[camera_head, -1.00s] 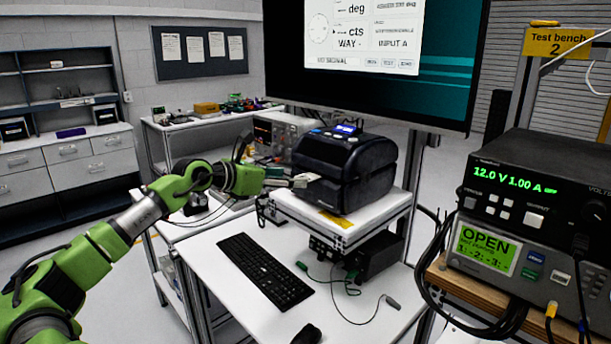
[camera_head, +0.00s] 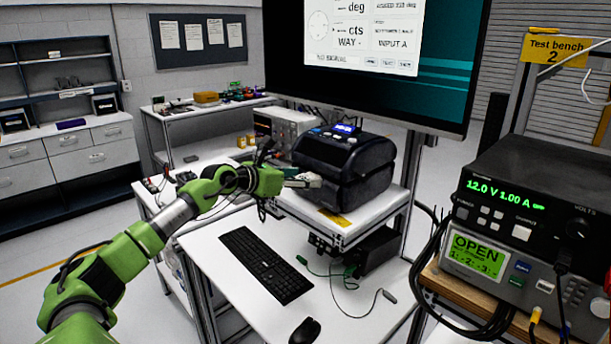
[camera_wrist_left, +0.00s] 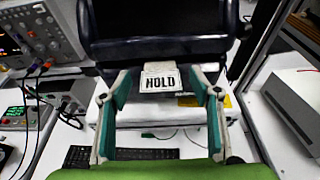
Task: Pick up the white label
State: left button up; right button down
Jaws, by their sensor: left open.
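The white label reading "HOLD" (camera_wrist_left: 160,82) sticks out from the front of the dark label printer (camera_wrist_left: 155,30) in the left wrist view. The printer (camera_head: 345,168) stands on a raised white shelf in the head view. My left gripper (camera_head: 302,181) is at the printer's front left side, where the label is too small to make out clearly. In the wrist view my left gripper (camera_wrist_left: 161,88) is open, with one finger on each side of the label and gaps between. My right gripper is in neither view.
A black keyboard (camera_head: 265,265) and a mouse (camera_head: 305,331) lie on the white bench below the shelf. A large monitor (camera_head: 450,60) hangs behind the printer. A power supply (camera_head: 530,230) stands at right. Cables lie on the bench.

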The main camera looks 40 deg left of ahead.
pick_arm(q)
jog(key=c, duration=0.7)
jog(key=shift+c, duration=0.2)
jog(key=shift+r, duration=0.15)
